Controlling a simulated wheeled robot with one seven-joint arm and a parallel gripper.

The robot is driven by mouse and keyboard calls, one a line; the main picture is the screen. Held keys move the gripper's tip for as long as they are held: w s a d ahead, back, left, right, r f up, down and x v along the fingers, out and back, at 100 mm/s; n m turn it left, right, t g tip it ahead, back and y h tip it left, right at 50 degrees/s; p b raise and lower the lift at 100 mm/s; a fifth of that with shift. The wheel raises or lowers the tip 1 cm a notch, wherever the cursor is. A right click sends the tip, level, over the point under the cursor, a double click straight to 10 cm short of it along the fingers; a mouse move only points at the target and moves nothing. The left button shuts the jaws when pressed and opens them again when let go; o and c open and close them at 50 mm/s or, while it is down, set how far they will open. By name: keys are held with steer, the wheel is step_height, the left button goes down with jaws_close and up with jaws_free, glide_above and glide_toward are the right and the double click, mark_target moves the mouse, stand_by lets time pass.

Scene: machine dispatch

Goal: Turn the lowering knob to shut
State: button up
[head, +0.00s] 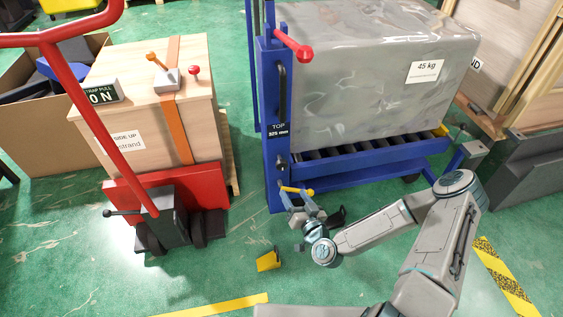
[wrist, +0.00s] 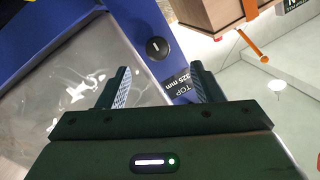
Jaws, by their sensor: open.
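The blue lift (head: 270,120) stands in the middle of the head view. Its post carries a small dark round knob (head: 281,163) below a "TOP 325 mm" label. In the wrist view a black round knob (wrist: 157,49) with a white line across it sits on the blue post, beyond and between my fingertips. My gripper (wrist: 162,75) is open and empty, and its fingers do not touch the knob. In the head view my gripper (head: 300,205) is low in front of the post, by a yellow bar (head: 297,190). Which knob does the lowering is not labelled.
A grey wrapped 45 kg load (head: 370,70) rests on the lift's rollers. A red-handled truck (head: 125,190) with a wooden crate (head: 150,110) stands left. A yellow piece (head: 268,261) lies on the green floor. A red-tipped lever (head: 293,42) juts from the post top.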

mark_target(283, 167)
steer(key=shift+m+t+h, duration=0.4)
steer(key=shift+h, duration=0.1)
steer(key=b+x, duration=0.1)
steer(key=x, duration=0.3)
steer(key=b+x, duration=0.1)
steer(key=x, duration=0.8)
steer(key=shift+w+r+b, duration=0.4)
steer(key=shift+w, duration=0.05)
steer(key=c, duration=1)
